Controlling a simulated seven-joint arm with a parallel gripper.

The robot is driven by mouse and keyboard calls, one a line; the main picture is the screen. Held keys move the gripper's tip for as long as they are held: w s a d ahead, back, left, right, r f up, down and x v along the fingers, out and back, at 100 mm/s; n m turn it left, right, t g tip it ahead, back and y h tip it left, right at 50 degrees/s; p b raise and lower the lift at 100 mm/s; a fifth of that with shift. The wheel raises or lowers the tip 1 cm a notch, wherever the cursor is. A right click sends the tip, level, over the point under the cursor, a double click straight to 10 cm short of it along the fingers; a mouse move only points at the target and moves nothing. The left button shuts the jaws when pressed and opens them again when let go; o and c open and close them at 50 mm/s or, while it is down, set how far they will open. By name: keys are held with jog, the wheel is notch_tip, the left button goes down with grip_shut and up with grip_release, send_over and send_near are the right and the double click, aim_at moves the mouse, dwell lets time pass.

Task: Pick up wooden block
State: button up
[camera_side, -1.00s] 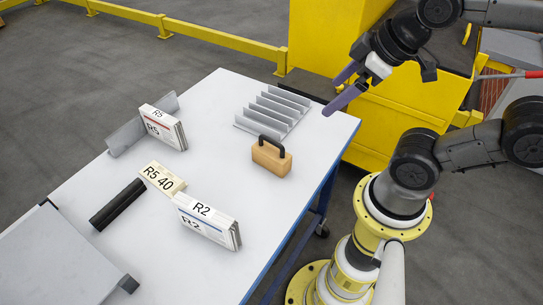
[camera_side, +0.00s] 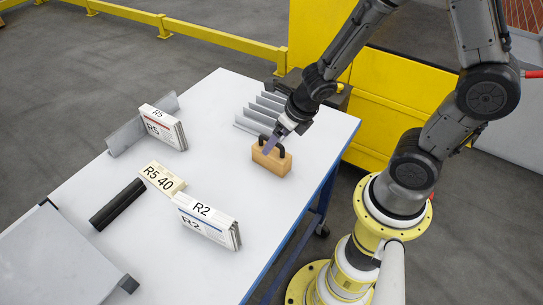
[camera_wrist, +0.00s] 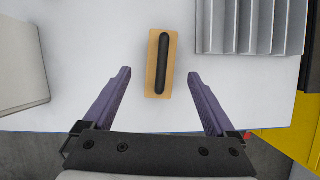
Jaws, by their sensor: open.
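The wooden block (camera_side: 270,160) is light brown with a black handle on top, and stands upright on the white table. In the wrist view the block (camera_wrist: 153,84) lies ahead of the fingertips, slightly left of the middle between them, with its black handle (camera_wrist: 162,60) running lengthwise. My gripper (camera_side: 277,146) is above and close to the block in the side view, partly in front of its handle. In the wrist view my gripper (camera_wrist: 158,74) has its two purple fingers wide apart with nothing between them. I cannot tell whether a finger touches the block.
A grey slotted rack (camera_side: 255,118) stands just behind the block, and shows at upper right in the wrist view (camera_wrist: 250,30). Bare table (camera_side: 215,165) lies left of the block.

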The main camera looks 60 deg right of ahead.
aim_at(278, 144)
jog(key=shift+s+f, duration=0.2)
jog(key=shift+f, duration=0.3)
jog(key=shift+x, duration=1)
jog(key=shift+f, duration=0.1)
jog(key=shift+x, duration=2.55)
jog(key=shift+d, duration=0.1)
jog(key=shift+c, duration=0.3)
grip_shut()
